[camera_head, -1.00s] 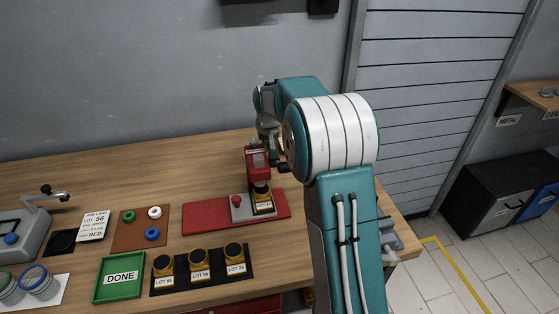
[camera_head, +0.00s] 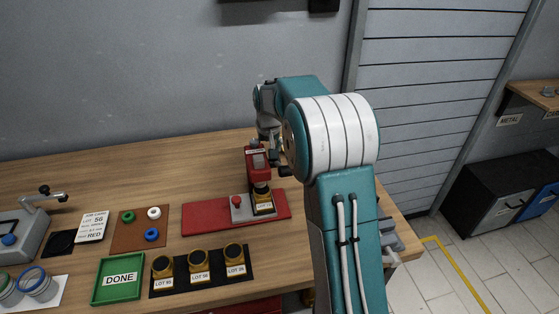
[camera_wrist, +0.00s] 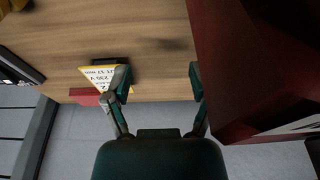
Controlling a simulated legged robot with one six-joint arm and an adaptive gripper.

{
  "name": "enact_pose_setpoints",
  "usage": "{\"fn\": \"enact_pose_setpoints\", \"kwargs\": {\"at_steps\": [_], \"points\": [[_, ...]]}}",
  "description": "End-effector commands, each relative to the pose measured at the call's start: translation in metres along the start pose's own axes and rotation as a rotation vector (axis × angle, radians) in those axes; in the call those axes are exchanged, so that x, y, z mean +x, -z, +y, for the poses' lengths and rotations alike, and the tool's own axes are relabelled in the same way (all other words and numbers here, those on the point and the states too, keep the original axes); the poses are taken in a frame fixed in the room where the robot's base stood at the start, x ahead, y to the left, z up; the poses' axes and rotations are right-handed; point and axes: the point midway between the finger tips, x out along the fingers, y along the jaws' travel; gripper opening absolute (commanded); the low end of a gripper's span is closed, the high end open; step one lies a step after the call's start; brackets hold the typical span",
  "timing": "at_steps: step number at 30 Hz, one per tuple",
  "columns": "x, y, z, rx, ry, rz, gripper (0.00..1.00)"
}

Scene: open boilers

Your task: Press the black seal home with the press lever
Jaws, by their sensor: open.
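The red press (camera_head: 257,161) stands on a red base plate (camera_head: 205,217) in the head view. Its red body also fills the right side of the wrist view (camera_wrist: 240,70). A brass-and-black part (camera_head: 262,194) with a LOT label sits under the press head. The black seal cannot be made out at this size, and the lever is not clearly distinguishable. My gripper (camera_wrist: 159,82) is open and empty, with the press body just right of its fingers in the wrist view. In the head view it is behind the press top, partly hidden by my arm.
A red button (camera_head: 236,201) is beside the part. Several brass parts stand on a black mat (camera_head: 241,273), next to a green DONE tray (camera_head: 96,294). A brown mat (camera_head: 120,242) holds coloured rings. In the wrist view a yellow-edged label (camera_wrist: 98,76) is near the bench edge.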

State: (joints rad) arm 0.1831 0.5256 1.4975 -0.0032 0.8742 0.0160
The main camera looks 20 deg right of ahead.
Motion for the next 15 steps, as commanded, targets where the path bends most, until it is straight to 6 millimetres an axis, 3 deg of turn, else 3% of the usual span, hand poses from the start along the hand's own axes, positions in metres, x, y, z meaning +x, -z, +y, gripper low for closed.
{"fn": "enact_pose_setpoints", "kwargs": {"at_steps": [15], "points": [[-0.039, 0.010, 0.000, -0.001, -0.001, 0.006, 0.74]]}}
